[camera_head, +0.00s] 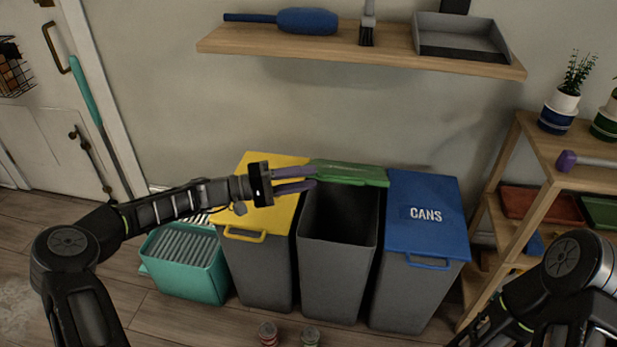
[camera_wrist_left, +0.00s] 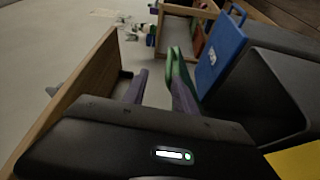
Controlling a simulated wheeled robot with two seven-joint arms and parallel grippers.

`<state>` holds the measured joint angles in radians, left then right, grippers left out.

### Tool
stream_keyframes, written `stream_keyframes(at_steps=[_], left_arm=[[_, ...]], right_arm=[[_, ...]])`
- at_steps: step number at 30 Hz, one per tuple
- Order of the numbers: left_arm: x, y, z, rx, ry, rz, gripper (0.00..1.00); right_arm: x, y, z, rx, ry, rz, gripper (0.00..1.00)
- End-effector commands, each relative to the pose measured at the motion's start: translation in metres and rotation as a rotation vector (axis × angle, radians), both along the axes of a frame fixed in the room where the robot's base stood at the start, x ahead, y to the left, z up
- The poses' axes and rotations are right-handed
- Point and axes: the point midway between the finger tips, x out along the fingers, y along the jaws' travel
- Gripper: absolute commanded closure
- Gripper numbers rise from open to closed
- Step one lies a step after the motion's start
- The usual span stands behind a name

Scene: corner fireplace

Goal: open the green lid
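The green lid (camera_head: 348,174) stands raised at the back of the middle grey bin (camera_head: 338,255), whose dark opening shows. In the left wrist view the lid (camera_wrist_left: 177,66) is seen nearly edge-on, by the tip of the right-hand finger. My left gripper (camera_head: 315,177) is at the lid's left end, above the bins. Its two purple fingers are apart with a gap between them, which also shows in the left wrist view (camera_wrist_left: 160,80). I cannot tell whether a finger touches the lid. My right arm is at the lower right, and its fingers do not show.
A bin with a yellow lid (camera_head: 279,213) stands left of the middle bin, and one with a blue lid (camera_head: 425,198) marked CANS stands right. A wooden wall shelf (camera_head: 230,41) is above. A wooden rack (camera_head: 507,170) is at right. Two cans (camera_head: 268,334) (camera_head: 310,336) stand on the floor.

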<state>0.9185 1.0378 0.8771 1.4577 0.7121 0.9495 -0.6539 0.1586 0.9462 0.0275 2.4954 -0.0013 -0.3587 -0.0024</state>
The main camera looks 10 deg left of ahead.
Motion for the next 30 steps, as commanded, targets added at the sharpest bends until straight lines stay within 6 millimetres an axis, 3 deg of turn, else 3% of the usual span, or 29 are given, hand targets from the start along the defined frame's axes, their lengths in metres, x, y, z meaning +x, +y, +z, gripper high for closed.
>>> stream_keyframes(at_steps=[30], left_arm=[[-0.029,0.071,0.0,0.001,0.0,0.001,0.68]], right_arm=[[0.0,0.0,0.005,0.0,0.0,0.0,0.64]])
